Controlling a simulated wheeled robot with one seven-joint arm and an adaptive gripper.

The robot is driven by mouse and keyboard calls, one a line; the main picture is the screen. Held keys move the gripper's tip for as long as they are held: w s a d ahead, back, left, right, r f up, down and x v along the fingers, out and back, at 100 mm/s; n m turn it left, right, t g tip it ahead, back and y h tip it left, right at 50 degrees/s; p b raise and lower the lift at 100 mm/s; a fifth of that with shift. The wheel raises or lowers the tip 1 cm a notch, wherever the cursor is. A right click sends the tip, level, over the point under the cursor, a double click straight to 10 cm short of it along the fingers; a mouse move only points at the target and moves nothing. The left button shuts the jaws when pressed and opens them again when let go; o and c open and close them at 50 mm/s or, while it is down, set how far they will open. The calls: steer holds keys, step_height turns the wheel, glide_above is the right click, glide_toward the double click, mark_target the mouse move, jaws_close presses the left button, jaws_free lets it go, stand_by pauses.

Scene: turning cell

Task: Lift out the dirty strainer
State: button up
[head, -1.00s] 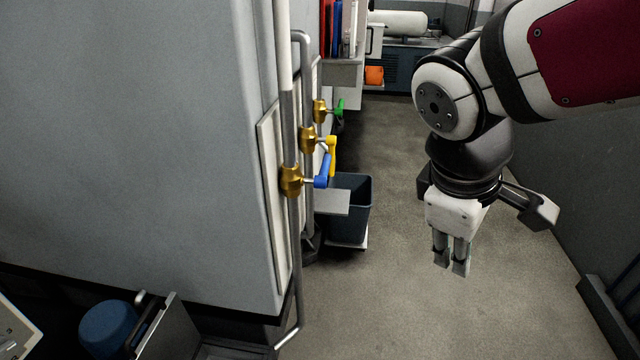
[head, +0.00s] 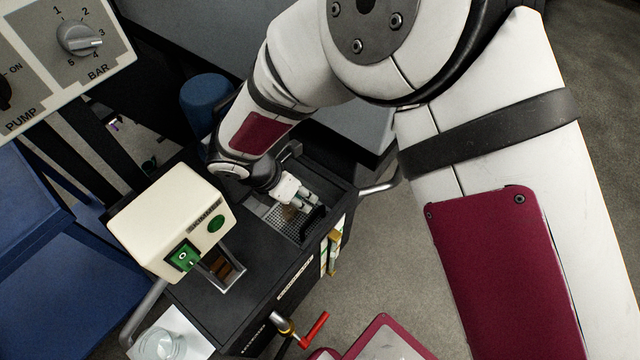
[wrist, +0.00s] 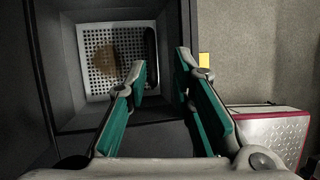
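The strainer (head: 268,218) is a pale perforated tray low in a dark square well of the black cart. A brown patch of dirt (wrist: 106,60) lies on its holes in the wrist view. A black upright bar, seemingly its handle (wrist: 150,45), stands along its right side; it also shows in the head view (head: 313,222). My gripper (head: 311,198) is above the well. In the wrist view my gripper (wrist: 162,68) has its green-padded fingers apart with nothing between them. The fingertips point toward the well's right side, near the bar; I cannot tell if they touch it.
A cream box with a green switch (head: 172,230) stands on the cart (head: 210,305) beside the well. A red-handled valve (head: 312,330) juts from the cart's front. A glass jar (head: 160,345) sits front left. Floor (head: 375,235) is open to the right.

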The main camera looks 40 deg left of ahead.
mark_target(312, 216)
steer(key=shift+n, duration=0.4)
steer(key=b+x, duration=0.1)
steer(key=x, duration=0.3)
steer(key=s+b+x, duration=0.1)
steer(key=x, duration=0.4)
steer(key=s+a+f+b+x, duration=0.1)
steer(key=b+x, duration=0.1)
steer(key=x, duration=0.2)
steer(key=shift+f, duration=0.2)
jaws_close()
steer(key=shift+a, duration=0.1)
